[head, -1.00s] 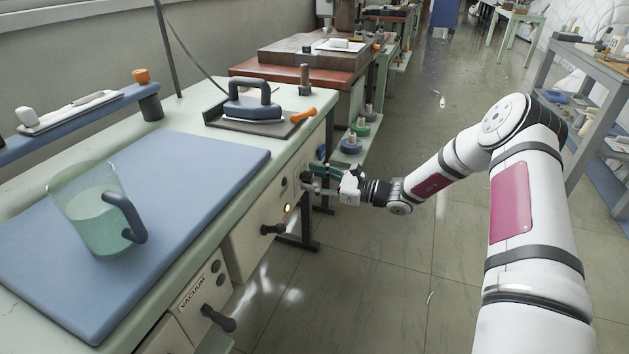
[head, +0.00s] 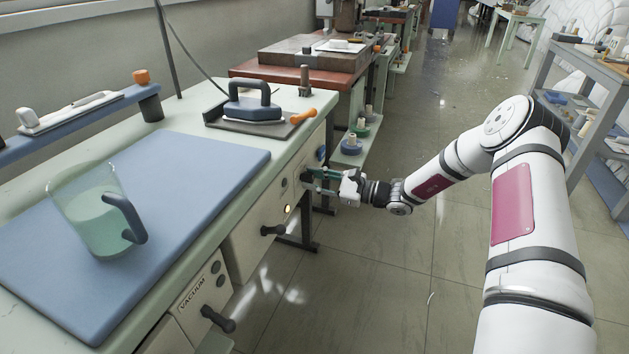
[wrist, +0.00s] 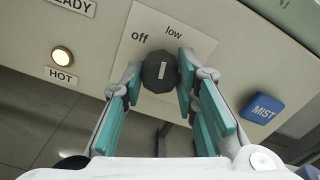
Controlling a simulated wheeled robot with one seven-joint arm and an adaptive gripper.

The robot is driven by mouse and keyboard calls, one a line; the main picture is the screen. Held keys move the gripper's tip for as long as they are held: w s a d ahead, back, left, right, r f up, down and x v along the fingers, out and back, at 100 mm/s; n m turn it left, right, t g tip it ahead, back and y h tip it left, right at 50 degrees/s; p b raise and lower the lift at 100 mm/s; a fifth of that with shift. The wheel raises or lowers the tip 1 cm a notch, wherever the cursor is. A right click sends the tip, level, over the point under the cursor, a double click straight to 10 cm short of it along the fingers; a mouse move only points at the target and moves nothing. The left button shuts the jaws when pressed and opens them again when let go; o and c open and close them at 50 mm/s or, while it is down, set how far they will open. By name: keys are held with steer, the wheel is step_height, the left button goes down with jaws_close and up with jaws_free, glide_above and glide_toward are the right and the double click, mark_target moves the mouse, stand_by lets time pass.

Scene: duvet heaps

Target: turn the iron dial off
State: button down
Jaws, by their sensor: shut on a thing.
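The iron dial (wrist: 158,72) is a dark round knob with a white line on the panel. In the head view my gripper (head: 318,180) is at the bench's front panel, and the dial is hidden behind the fingers. The iron (head: 253,108) rests on its stand.
Beside the dial are a blue MIST button (wrist: 262,108) and a lit HOT lamp (wrist: 62,56). A dark lever handle (head: 273,230) juts from the panel nearer to me. A jug (head: 92,215) stands on the blue pad (head: 190,160). The floor right of the bench is open.

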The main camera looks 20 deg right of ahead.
steer(key=n, duration=0.4)
steer(key=shift+n+b, duration=0.8)
steer(key=shift+n, duration=1.9)
steer(key=c, duration=1.2)
jaws_free()
steer(key=shift+c, duration=0.2)
steer(key=shift+d, duration=0.1)
steer(key=v, duration=1.2)
